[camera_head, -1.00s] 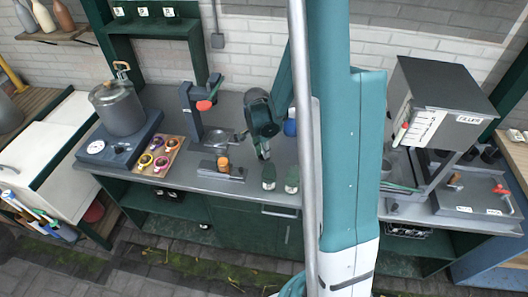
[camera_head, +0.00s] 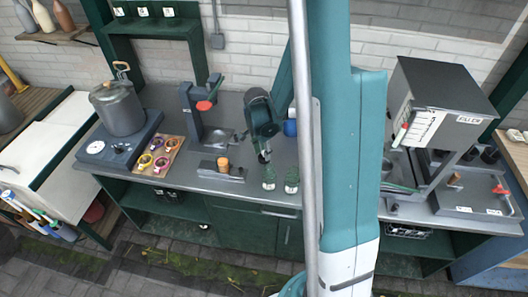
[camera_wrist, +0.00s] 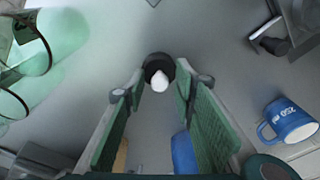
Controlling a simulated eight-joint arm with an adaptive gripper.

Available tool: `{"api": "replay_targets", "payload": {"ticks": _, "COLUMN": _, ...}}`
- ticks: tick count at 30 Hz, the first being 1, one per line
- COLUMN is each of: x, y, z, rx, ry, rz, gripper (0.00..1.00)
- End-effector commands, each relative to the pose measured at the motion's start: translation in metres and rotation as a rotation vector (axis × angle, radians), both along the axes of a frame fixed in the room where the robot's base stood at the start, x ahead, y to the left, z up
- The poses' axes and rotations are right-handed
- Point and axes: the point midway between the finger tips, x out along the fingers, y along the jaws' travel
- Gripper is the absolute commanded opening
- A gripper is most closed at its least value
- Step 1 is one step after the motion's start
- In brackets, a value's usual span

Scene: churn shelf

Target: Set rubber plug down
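The rubber plug (camera_wrist: 159,68) is a small round black piece with a white, knob-like top. It shows in the wrist view between the green-padded fingertips of my gripper (camera_wrist: 160,78), whose tips close against its two sides. I cannot tell whether its underside touches the grey counter. The plug cannot be made out there.
Two clear green vessels (camera_wrist: 30,50) stand left of my gripper in the wrist view. Bare counter surrounds the plug.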

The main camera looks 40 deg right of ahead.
Motion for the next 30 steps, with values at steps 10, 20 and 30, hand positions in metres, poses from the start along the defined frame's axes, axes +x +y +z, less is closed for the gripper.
{"api": "replay_targets", "payload": {"ticks": 10, "x": -0.002, "y": 0.004, "z": 0.028, "rx": 0.0, "ry": 0.0, "rz": 0.0, "gripper": 0.28}}
{"api": "replay_targets", "payload": {"ticks": 20, "x": -0.003, "y": 0.009, "z": 0.063, "rx": 0.0, "ry": 0.0, "rz": 0.0, "gripper": 0.28}}
{"api": "replay_targets", "payload": {"ticks": 30, "x": -0.004, "y": 0.014, "z": 0.098, "rx": 0.0, "ry": 0.0, "rz": 0.001, "gripper": 0.28}}
